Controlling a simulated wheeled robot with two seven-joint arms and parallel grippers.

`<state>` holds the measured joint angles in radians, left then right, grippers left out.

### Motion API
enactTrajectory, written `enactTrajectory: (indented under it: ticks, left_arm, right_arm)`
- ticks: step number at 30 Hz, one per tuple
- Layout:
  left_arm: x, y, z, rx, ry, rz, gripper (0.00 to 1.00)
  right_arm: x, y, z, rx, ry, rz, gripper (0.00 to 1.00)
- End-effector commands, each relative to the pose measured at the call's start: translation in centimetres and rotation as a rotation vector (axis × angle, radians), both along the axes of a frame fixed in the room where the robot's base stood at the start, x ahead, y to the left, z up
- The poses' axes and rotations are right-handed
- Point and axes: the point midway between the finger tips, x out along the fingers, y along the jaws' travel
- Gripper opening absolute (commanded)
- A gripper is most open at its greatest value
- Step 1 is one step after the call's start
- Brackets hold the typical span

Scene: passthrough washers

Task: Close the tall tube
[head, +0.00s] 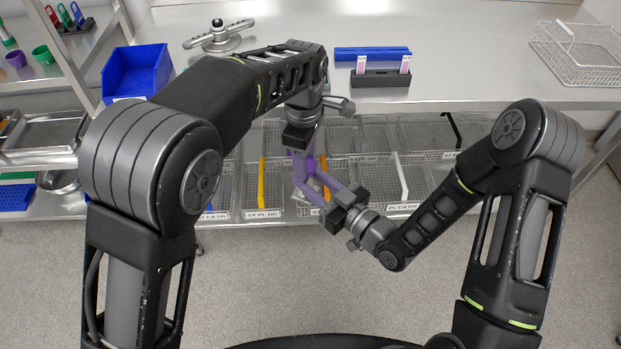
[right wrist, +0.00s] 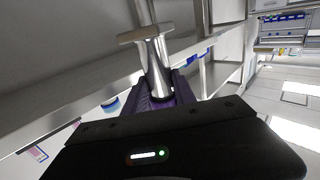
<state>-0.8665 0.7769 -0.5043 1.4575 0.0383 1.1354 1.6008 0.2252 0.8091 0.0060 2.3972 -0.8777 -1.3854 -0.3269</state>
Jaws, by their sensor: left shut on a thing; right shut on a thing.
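My left gripper (head: 304,176) points down over the wire baskets at the centre of the head view. My right gripper (head: 312,184) comes in from the lower right, just below the left one, and is shut on a pale, shiny tube (head: 314,184). In the right wrist view a shiny tube (right wrist: 157,75) stands out between the purple fingers, with a flat tan piece across it. Whether cap and tube touch is hidden.
Wire baskets with label strips line the lower shelf under the grippers. On the steel bench are a blue bin (head: 137,72), a metal rotor-like tool (head: 219,38), a blue bar (head: 372,53), a dark rack (head: 381,78) with two pink-and-white pieces, and a wire basket (head: 578,55).

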Motion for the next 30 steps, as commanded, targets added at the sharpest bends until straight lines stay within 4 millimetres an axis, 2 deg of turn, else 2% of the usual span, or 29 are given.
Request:
enactTrajectory:
  ticks: [5,8,11,24,30]
  left_arm:
    - [-0.01,0.02,0.00,-0.001,0.001,-0.055,0.00]
    - [0.01,0.07,-0.03,-0.001,0.001,-0.205,0.00]
    - [0.00,0.07,-0.06,-0.003,0.002,-0.455,0.00]
    - [0.07,0.08,-0.15,-0.004,-0.001,-1.790,0.00]
    - [0.07,0.08,-0.18,-0.004,-0.001,-2.353,0.00]
  right_arm:
    - [0.03,0.00,0.07,0.001,-0.002,0.000,0.00]
    - [0.03,-0.01,0.07,0.001,-0.002,0.000,0.00]
    - [0.04,0.00,0.07,0.001,-0.002,0.000,0.00]
    - [0.05,-0.03,0.07,0.001,-0.002,-0.001,0.00]
    - [0.05,-0.03,0.07,0.001,-0.002,-0.001,0.00]
